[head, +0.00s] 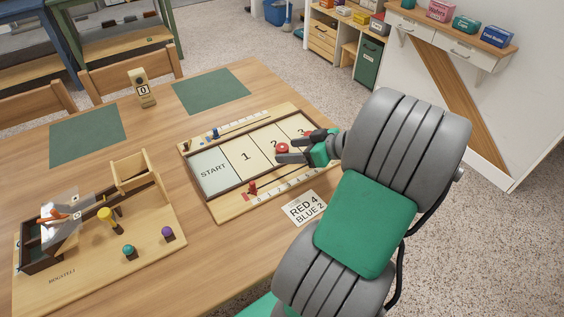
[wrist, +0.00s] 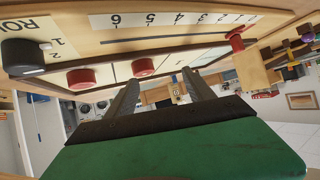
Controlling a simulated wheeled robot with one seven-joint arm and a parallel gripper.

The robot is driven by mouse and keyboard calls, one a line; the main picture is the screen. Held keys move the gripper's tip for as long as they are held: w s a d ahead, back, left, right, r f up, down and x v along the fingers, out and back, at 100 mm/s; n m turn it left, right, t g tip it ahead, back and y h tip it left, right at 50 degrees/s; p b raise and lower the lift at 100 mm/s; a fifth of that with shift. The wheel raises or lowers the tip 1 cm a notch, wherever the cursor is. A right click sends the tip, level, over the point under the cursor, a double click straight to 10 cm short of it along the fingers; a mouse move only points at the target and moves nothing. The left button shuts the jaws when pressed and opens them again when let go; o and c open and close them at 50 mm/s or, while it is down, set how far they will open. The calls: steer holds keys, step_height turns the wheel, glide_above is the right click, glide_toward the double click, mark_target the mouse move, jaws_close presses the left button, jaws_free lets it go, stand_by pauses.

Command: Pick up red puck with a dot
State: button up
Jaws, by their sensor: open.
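A red puck (head: 282,148) lies on the shuffleboard-like game board (head: 213,209) at the tips of my gripper (head: 291,147). A bit of a second red puck (head: 308,132) shows behind the upper finger. The wrist view, which looks upside down, shows two red pucks, one (wrist: 143,67) close to the space between the fingers (wrist: 160,77) and another (wrist: 82,78) to the left. No dot can be made out on either red puck. My gripper is open, low over the board, with nothing held.
A black piece (wrist: 22,56) is at the left in the wrist view. A red peg (head: 253,188) stands on the board's near number strip. A card reading RED 4 BLUE 2 (head: 304,208) lies beside it. A wooden game tray (head: 165,262) with pegs stands left; green mats (head: 210,91) lie behind.

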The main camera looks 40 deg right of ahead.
mark_target(284, 148)
steer(key=d, duration=0.1)
steer(key=s+d+t, duration=0.1)
steer(key=s+d+t+b, duration=0.1)
steer(key=d, duration=0.1)
steer(key=shift+s+f, duration=0.1)
steer(key=shift+f, duration=0.1)
steer(key=shift+w+h, duration=0.3)
steer(key=shift+w, duration=0.05)
steer(key=x, duration=0.3)
steer(key=a+x, duration=0.1)
steer(key=x, duration=0.3)
steer(key=shift+s, duration=0.2)
jaws_close()
